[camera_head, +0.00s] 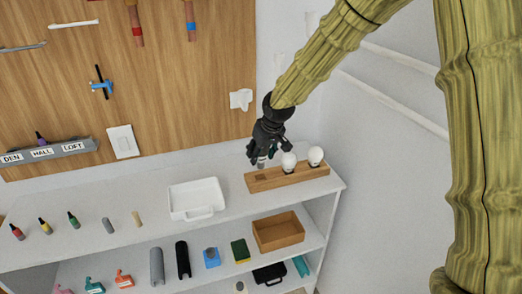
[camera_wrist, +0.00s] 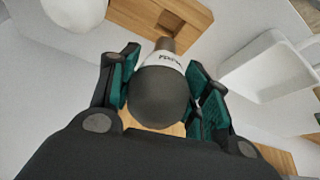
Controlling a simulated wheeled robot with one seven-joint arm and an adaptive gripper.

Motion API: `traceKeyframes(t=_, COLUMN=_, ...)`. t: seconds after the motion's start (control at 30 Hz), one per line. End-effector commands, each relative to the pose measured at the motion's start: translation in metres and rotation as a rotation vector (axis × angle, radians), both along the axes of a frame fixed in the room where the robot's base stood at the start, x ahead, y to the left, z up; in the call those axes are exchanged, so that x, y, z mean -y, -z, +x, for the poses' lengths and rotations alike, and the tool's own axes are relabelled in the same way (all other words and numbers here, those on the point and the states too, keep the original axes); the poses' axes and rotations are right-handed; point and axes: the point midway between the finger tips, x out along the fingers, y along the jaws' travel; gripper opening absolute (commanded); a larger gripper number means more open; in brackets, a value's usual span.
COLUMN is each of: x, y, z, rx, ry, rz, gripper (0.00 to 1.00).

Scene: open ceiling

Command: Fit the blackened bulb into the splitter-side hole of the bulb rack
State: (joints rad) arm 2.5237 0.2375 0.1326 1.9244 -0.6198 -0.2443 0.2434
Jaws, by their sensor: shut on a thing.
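My gripper (camera_head: 264,153) is shut on the blackened bulb (camera_wrist: 158,95). In the wrist view the bulb has a dark round globe, a white lettered collar and a brownish base pointing away from me. In the head view the fingers mostly hide it. The wooden bulb rack (camera_head: 317,173) lies on the white shelf top at the right. Two white bulbs (camera_head: 289,162) (camera_head: 316,155) stand in its middle and right places. Its left end has a dark square hole, also in the wrist view on the rack (camera_wrist: 196,17). The held bulb is above this end, apart from the wood.
A white tray (camera_head: 182,211) stands left of the rack. Small bottles (camera_head: 74,220) and sticks lie farther left on the shelf top. A wooden box (camera_head: 278,234) and other items fill the shelf below. The wall is close behind the rack.

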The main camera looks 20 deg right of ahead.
Motion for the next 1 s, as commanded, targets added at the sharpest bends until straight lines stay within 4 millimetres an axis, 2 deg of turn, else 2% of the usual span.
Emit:
traceKeyframes(t=0.4, x=0.0, y=0.031, z=0.0, rx=0.0, ry=0.001, rz=0.0, gripper=0.24)
traceKeyframes(t=1.0, x=0.0, y=0.034, z=0.0, rx=0.0, ry=0.001, rz=0.0, gripper=0.24)
